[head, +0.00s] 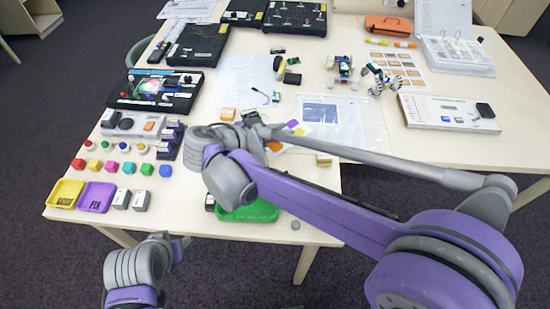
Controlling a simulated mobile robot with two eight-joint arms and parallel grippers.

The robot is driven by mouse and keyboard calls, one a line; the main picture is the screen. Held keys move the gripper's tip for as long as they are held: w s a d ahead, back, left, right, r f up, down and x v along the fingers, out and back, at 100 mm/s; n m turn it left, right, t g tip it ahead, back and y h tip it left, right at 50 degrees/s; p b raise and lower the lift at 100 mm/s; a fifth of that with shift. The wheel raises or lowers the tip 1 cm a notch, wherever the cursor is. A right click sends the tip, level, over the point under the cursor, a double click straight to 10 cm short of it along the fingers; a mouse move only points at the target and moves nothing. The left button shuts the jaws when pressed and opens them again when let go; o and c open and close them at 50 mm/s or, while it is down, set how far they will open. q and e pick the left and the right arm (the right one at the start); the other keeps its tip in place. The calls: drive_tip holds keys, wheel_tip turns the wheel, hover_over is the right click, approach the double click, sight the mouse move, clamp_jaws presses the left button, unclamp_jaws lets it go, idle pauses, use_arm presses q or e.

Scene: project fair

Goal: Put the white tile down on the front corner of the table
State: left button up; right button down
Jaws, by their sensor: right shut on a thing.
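My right arm reaches in from the right across the table (265,236). My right gripper (167,143) is at its far end, over the left part of the table behind the colored blocks. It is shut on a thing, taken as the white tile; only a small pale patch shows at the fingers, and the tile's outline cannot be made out. The table's front left corner, beside the yellow tray (66,193), is in view, left of and nearer than the gripper. My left gripper (180,248) is low in front of the table edge, small and turned; its jaws are unclear.
A purple tray (96,197) and grey blocks (140,201) stand along the front left edge. Several colored blocks (111,166) sit behind them. A green tray (250,211) is partly under my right arm. Bare tabletop lies between the grey blocks and green tray.

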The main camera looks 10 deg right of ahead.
sight(274, 147)
drive_tip(key=f, duration=0.4)
drive_tip(key=shift+s+d+f, duration=0.15)
drive_tip(key=shift+s+f, duration=0.1)
drive_tip(key=shift+f, duration=0.15)
use_arm(q)
drive_tip(key=shift+s+d+f+b, duration=0.1)
drive_tip(key=shift+s+f+b, duration=0.3)
drive_tip(key=shift+f, duration=0.2)
use_arm(e)
drive_tip(key=shift+f, duration=2.25)
drive_tip(key=shift+f+b, duration=0.35)
drive_tip(key=shift+f, duration=0.3)
drive_tip(key=c, duration=0.8)
unclamp_jaws()
drive_tip(key=shift+w, duration=0.1)
use_arm(q)
drive_tip(key=shift+s+f, duration=0.2)
drive_tip(key=shift+f, duration=0.3)
use_arm(e)
drive_tip(key=shift+r, duration=0.1)
